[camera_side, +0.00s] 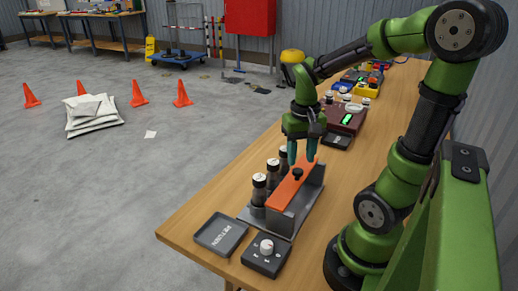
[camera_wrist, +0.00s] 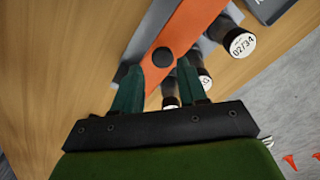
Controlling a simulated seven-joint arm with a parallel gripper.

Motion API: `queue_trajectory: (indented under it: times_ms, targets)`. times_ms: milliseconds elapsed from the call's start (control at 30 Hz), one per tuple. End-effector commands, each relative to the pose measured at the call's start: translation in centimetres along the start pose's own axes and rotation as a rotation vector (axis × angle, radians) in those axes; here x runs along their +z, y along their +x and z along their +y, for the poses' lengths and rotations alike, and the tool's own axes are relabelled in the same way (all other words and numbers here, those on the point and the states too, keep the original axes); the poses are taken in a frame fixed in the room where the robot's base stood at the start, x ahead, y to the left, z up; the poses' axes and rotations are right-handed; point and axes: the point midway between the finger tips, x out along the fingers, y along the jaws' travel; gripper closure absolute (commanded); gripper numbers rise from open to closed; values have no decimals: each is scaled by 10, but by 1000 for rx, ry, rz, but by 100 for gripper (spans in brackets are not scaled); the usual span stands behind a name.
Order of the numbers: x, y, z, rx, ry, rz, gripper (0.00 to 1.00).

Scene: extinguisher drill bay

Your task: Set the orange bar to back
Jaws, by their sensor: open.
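The orange bar (camera_side: 292,186) lies along the top of a grey metal holder (camera_side: 305,205) on the wooden bench, with a dark round knob (camera_side: 297,173) on it. My gripper (camera_side: 302,160) is open above the far end of the bar, its two teal fingers pointing down. In the wrist view the orange bar (camera_wrist: 190,35) runs diagonally beyond the fingers, and the knob (camera_wrist: 162,57) shows just past the fingertips, between them. My gripper (camera_wrist: 168,75) holds nothing there. Whether a finger touches the bar cannot be told.
Several dark bottles with white caps (camera_side: 259,188) stand in a row left of the bar. A black tray (camera_side: 220,234) and a dial box (camera_side: 266,256) lie at the bench's near end. A maroon device (camera_side: 343,118) stands farther back. The bench's left edge is close.

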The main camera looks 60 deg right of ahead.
Motion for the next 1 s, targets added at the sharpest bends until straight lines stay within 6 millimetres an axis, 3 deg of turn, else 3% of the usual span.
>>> queue_trajectory:
  times_ms: [300, 500, 700, 1000]
  targets:
    - [-1, -80, 0, -1, 1, 7, 58]
    - [0, -115, 0, 0, 1, 3, 58]
    - [0, -129, 1, 0, 2, 0, 58]
    - [0, -130, 1, 1, 2, -1, 58]
